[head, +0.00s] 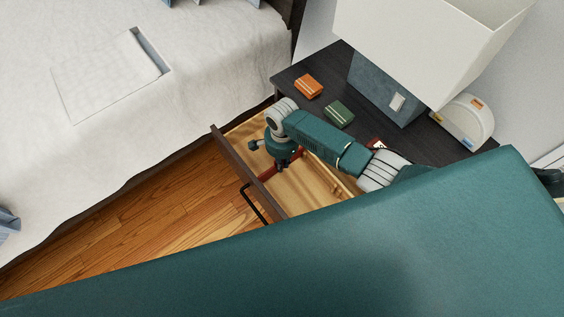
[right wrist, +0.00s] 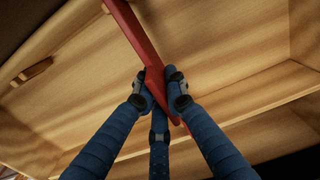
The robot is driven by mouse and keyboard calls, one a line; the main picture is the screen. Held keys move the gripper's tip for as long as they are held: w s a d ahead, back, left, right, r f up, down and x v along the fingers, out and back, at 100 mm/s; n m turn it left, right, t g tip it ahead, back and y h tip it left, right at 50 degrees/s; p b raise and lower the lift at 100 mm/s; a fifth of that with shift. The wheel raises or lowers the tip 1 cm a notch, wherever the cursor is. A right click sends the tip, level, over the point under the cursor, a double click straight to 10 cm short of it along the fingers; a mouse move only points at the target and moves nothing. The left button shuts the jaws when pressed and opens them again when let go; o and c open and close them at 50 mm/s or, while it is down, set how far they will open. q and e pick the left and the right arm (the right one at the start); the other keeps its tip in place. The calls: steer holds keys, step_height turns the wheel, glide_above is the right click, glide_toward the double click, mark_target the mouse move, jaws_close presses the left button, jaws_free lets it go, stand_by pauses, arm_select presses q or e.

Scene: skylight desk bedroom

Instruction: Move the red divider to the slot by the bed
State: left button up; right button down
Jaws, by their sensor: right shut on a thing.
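The red divider (right wrist: 136,38) is a long thin bar. It shows in the head view as red pieces either side of my right gripper (head: 282,163), inside the open drawer (head: 315,190). In the right wrist view, the fingers of my right gripper (right wrist: 162,92) are shut on the divider, one on each side. The divider runs from the top of that view down past the fingertips. My arm hides part of the divider and drawer in the head view. I cannot tell whether the divider's ends sit in slots. My left gripper is not in view.
The bed (head: 190,70) is left of the dark nightstand (head: 305,72). An orange box (head: 308,86), a green box (head: 339,113), a lamp (head: 415,40) and a white rounded device (head: 463,122) stand on top. A small wooden guide (right wrist: 32,72) shows on the drawer wall.

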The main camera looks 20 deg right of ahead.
steer(key=shift+f+b, duration=0.9)
steer(key=shift+f, duration=0.5)
steer(key=c, duration=1.7)
jaws_free()
steer(key=shift+r, duration=0.1)
step_height(320, 180, up, 12)
steer(key=shift+f, duration=0.1)
